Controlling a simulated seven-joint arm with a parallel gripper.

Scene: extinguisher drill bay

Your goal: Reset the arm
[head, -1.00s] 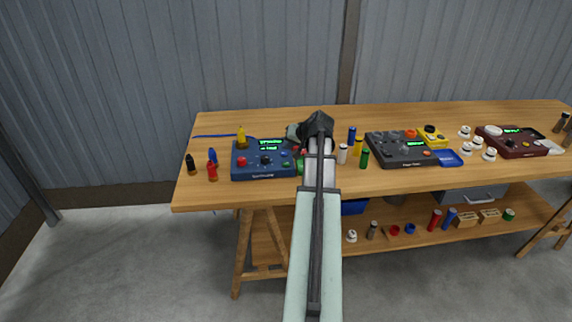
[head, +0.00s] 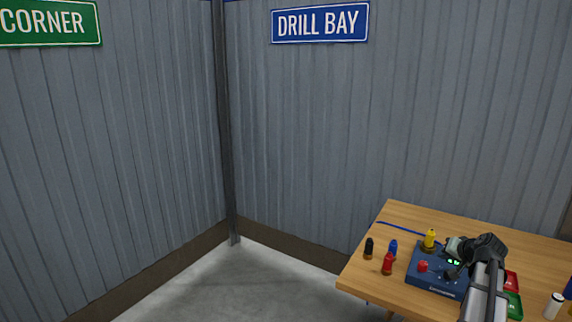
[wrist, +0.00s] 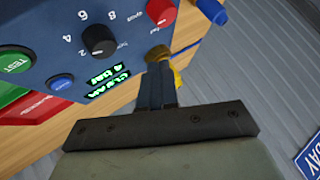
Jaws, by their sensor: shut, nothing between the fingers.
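My gripper (head: 456,247) is above the back right part of a blue control box (head: 428,283) on the wooden table. In the wrist view its fingers (wrist: 157,62) are shut with nothing between them. They point over the box's far edge, by its green display (wrist: 108,82). A yellow piece (wrist: 178,76) shows partly behind the fingers; I cannot tell whether they touch it. The box carries a black dial (wrist: 98,40), a red knob (wrist: 161,11), a green test button (wrist: 14,60) and a blue button (wrist: 60,82).
A yellow-topped piece (head: 429,239) stands at the box's back edge. Black (head: 368,248), blue (head: 392,247) and red (head: 387,264) pieces stand left of it. A red and green item (head: 513,302) and a white cylinder (head: 553,306) are to its right. Corrugated walls rise behind the table.

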